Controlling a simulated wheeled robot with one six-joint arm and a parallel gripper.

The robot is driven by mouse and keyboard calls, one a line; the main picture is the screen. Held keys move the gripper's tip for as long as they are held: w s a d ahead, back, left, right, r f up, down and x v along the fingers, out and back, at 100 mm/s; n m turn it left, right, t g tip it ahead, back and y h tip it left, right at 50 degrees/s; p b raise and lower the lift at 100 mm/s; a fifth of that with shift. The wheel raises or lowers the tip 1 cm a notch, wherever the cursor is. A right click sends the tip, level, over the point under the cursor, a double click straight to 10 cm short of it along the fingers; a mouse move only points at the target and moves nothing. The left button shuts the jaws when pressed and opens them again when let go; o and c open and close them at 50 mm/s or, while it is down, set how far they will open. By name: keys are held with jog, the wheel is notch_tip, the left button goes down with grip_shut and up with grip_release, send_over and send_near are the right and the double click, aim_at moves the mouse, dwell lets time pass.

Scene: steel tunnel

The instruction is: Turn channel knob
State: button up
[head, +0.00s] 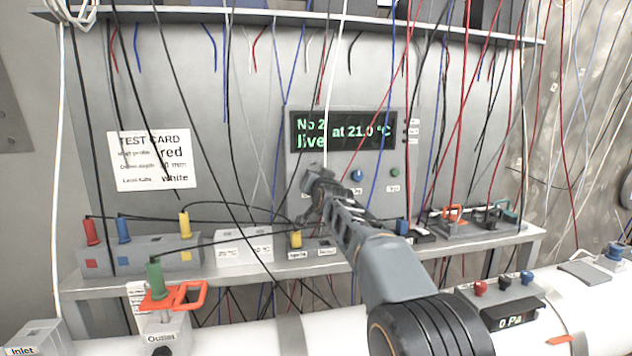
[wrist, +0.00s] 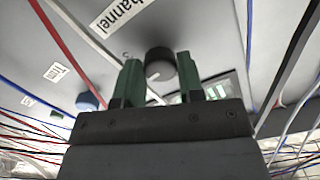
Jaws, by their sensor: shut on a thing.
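The channel knob (wrist: 159,62) is dark and round, with a light mark. It sits on the grey panel under the label "Channel" (wrist: 122,12) in the wrist view. My gripper (wrist: 158,72) has its two green fingers on either side of the knob and is shut on it. In the head view my gripper (head: 318,185) reaches the lower left of the instrument panel and hides the knob. The display (head: 343,131) above reads "No 2 live at 21.0 °C", with part crossed by a wire.
A blue knob (head: 357,175) and a green button (head: 394,173) sit right of my gripper. Many thin wires hang in front of the panel. A shelf (head: 110,285) below carries probes and blocks. A test card (head: 153,160) is at the left.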

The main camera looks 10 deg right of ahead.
jog(key=o, duration=0.9)
jog(key=s+b, duration=0.3)
jog(key=s, duration=1)
jog(key=shift+s, duration=0.4)
